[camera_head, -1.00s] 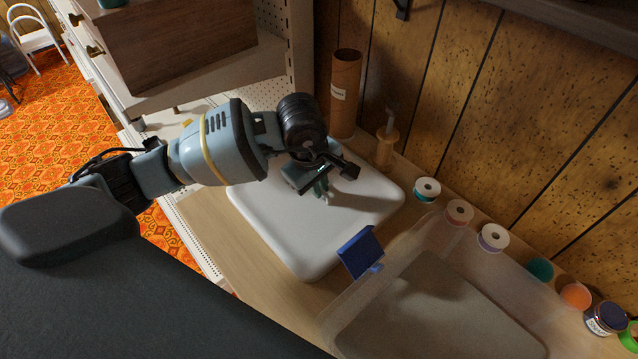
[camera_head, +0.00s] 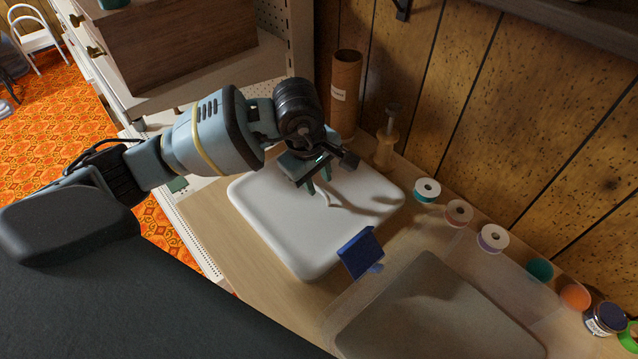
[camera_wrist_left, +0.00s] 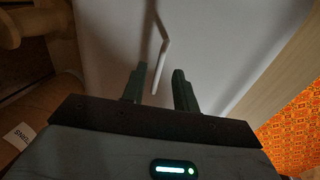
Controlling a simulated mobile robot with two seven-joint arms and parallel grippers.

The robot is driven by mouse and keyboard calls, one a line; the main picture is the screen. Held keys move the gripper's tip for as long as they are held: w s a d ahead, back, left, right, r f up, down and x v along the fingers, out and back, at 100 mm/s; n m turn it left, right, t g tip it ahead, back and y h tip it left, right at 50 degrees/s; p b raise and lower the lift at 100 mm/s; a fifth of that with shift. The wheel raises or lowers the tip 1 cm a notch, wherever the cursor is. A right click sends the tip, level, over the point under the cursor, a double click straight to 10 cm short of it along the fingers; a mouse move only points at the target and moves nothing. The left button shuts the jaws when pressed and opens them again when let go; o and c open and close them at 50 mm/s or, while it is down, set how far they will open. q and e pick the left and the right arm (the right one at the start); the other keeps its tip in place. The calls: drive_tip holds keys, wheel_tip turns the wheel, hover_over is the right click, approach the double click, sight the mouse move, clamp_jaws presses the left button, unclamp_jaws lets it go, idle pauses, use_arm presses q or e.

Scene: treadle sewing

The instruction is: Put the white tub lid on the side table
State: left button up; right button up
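The white tub lid (camera_head: 290,235) lies flat on a wooden tabletop (camera_head: 212,222), beside a translucent tub. A thin white handle (camera_wrist_left: 161,60) stands up from the lid. My left gripper (camera_head: 318,186) is just above the lid, pointing down. In the left wrist view, its two fingers (camera_wrist_left: 160,90) are apart, with the handle's end showing between them; whether they touch it cannot be told, but a gap shows. My right gripper is in neither view.
The translucent tub (camera_head: 345,318), with a blue piece (camera_head: 361,253) at its corner, is at the front right. Several spools, including a teal one (camera_head: 427,190), line the wall. A cardboard tube (camera_head: 345,95) and a wooden spindle (camera_head: 386,150) stand behind the lid.

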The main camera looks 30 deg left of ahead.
sight(311, 204)
use_arm(q)
wheel_tip(311, 204, up, 9)
drive_tip(key=s, duration=0.1)
drive_tip(key=shift+s+a, duration=0.3)
drive_tip(key=shift+s, duration=0.05)
drive_tip(key=shift+f, duration=0.15)
